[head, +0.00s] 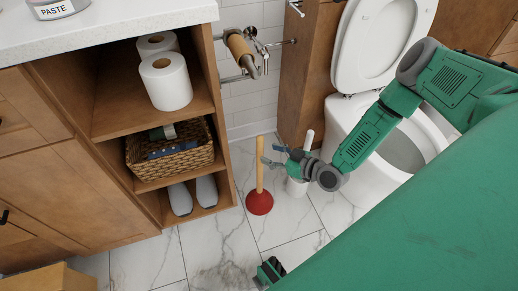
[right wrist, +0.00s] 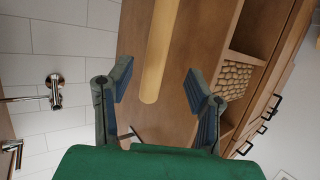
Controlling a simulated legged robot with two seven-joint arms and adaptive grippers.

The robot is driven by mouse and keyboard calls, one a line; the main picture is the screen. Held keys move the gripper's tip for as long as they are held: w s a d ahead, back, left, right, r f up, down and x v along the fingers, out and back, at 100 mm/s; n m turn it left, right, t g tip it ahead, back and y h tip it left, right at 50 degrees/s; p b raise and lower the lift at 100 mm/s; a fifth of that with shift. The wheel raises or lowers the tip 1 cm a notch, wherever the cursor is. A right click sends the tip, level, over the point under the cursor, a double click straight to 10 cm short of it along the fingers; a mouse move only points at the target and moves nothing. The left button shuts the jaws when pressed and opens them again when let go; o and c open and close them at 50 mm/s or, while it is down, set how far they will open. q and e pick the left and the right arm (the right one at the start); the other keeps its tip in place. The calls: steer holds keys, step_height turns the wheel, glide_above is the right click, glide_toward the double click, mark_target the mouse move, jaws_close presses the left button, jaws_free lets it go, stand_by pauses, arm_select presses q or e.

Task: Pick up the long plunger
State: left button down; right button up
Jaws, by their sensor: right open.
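The long plunger stands upright on the marble floor in the head view, with a light wooden handle (head: 259,177) and a red rubber cup (head: 259,204). My right gripper (head: 270,154) is beside the upper part of the handle, fingers pointing left. In the right wrist view the wooden handle (right wrist: 157,50) shows between the spread fingers of my open right gripper (right wrist: 158,88). I cannot tell whether either finger touches it.
An open wooden shelf unit (head: 222,158) with toilet rolls (head: 166,83) and a wicker basket (head: 178,158) stands left of the plunger. A white toilet brush holder (head: 297,187) stands close to its right, before the toilet (head: 345,112). A paper holder (head: 241,52) is above.

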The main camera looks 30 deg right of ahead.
mark_target(260, 148)
steer(key=b+x, duration=0.2)
steer(key=x, duration=0.3)
steer(key=shift+w+r, duration=0.1)
steer(key=shift+w, duration=0.2)
steer(key=shift+d, duration=0.2)
jaws_close()
